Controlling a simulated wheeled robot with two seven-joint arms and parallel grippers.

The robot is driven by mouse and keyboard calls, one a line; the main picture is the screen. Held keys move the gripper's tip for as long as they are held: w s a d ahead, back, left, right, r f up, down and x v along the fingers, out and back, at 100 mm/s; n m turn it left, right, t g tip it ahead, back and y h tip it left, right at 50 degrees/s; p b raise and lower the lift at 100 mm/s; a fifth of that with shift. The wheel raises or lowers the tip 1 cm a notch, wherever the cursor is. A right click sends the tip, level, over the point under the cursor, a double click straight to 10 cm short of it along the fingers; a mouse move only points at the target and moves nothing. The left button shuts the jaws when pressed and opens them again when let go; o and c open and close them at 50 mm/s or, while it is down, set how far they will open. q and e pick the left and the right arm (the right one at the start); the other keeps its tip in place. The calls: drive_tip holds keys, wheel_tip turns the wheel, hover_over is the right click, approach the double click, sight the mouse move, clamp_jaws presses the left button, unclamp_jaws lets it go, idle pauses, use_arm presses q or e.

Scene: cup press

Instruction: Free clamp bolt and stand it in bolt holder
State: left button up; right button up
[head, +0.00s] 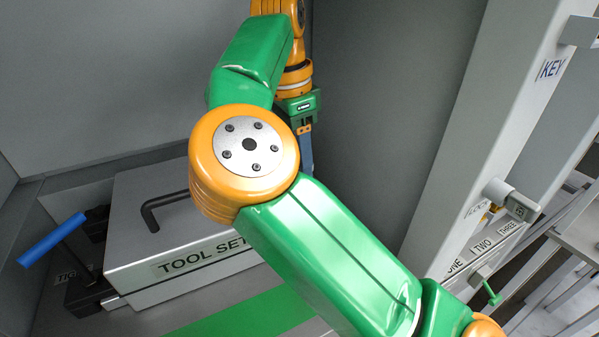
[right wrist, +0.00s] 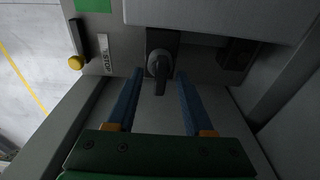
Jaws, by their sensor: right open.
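My right gripper (head: 306,148) shows partly in the head view, behind my own green and orange arm, pointing down at the back of the bay. In the right wrist view the gripper (right wrist: 153,100) is open, its two blue fingers apart with nothing held. A dark clamp part with a rounded grey head and a short black lever, perhaps the clamp bolt (right wrist: 159,68), lies between and just beyond the fingertips, apart from both. It is hidden in the head view. I cannot make out the bolt holder. My left gripper is not in view.
A grey case (head: 150,238) marked TOOL SET stands on the bay floor, with a blue-handled clamp (head: 52,240) at its left. A post (head: 500,130) with a KEY label and numbered slots is at right. A yellow knob (right wrist: 75,62) sits beside a STOP label.

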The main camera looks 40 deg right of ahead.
wheel_tip(320, 180, up, 9)
drive_tip(key=p, duration=0.8)
drive_tip(key=shift+a, duration=0.15)
